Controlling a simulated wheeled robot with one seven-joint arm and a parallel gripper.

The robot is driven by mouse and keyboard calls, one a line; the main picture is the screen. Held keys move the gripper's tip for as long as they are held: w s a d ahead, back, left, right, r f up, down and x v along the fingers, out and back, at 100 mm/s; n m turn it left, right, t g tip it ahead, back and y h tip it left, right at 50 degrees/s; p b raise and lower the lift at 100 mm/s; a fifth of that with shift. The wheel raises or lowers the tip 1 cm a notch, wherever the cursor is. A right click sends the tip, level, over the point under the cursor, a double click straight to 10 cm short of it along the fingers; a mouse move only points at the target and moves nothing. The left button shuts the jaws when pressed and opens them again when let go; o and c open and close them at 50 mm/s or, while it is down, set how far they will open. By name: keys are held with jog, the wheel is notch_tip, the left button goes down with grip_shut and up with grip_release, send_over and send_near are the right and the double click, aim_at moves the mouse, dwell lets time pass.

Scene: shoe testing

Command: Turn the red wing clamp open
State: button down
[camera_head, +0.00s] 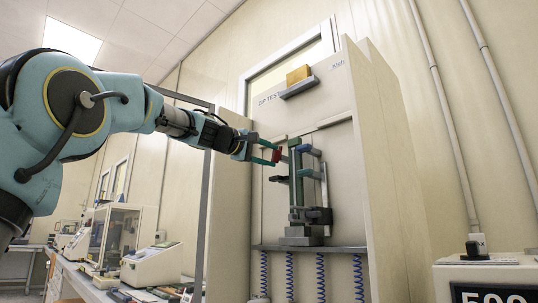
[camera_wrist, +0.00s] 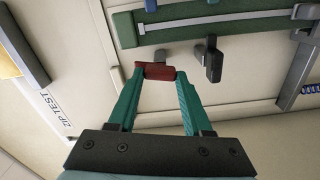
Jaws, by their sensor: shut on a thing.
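The red wing clamp (camera_wrist: 158,71) sits between the tips of my gripper (camera_wrist: 157,76) in the wrist view, with a fingertip against each end. In the head view the red wing clamp (camera_head: 276,156) shows small at the tips of my gripper (camera_head: 272,153), which reaches in from the left. My gripper is shut on the clamp. A short grey piece (camera_wrist: 161,55) shows just behind the clamp. The clamp is at the upper left of a green and grey test fixture (camera_head: 297,185) that stands inside a tall cream cabinet.
A dark grey block (camera_wrist: 213,62) juts out close to the right fingertip in the wrist view. A ledge with a yellow block (camera_head: 299,75) is above the fixture. The cabinet's right side wall (camera_head: 385,150) stands beside the fixture. A bench with instruments (camera_head: 150,266) is at lower left.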

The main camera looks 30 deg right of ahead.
jog(key=shift+f+n, duration=0.1)
jog(key=shift+n, duration=1.1)
jog(key=shift+c, duration=1.6)
grip_release()
jog(key=b+v, duration=0.3)
jog(key=v, duration=0.7)
jog(key=shift+a, duration=0.4)
